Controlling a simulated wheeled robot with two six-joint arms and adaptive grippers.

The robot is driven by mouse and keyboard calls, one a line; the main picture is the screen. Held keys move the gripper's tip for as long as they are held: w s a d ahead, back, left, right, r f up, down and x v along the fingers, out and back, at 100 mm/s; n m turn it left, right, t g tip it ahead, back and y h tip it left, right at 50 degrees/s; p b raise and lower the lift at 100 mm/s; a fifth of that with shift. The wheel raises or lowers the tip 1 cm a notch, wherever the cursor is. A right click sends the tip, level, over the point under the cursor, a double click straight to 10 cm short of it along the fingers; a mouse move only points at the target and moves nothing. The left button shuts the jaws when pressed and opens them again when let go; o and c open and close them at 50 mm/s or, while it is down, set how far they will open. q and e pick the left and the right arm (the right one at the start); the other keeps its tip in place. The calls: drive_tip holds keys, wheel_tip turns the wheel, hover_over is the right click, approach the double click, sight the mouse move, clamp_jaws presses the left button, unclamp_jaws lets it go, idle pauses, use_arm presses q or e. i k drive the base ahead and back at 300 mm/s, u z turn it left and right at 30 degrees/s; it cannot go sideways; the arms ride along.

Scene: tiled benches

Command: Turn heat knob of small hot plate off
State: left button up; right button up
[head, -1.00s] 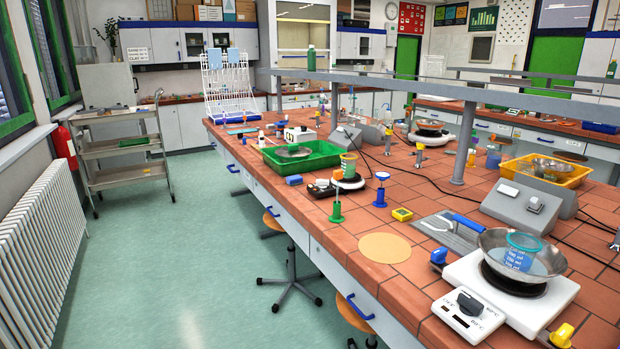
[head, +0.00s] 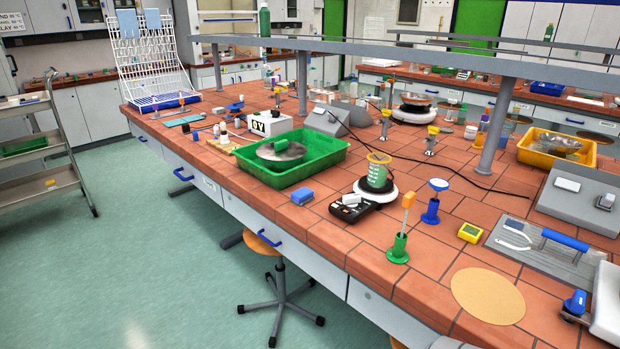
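A small round white hot plate (head: 390,194) stands mid-bench, with a beaker (head: 377,172) of green contents and an orange rim on it. A black control box (head: 354,208) with a white part on top sits at its front left. The knob and its setting are too small to make out. Neither of my grippers is in view.
A stool (head: 262,243) is by the bench. A grey rail (head: 400,50) spans above.

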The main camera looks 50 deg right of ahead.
sight(351, 200)
drive_tip(key=u, duration=0.05)
drive_tip(key=i, duration=0.45)
drive_tip(key=z, duration=3.15)
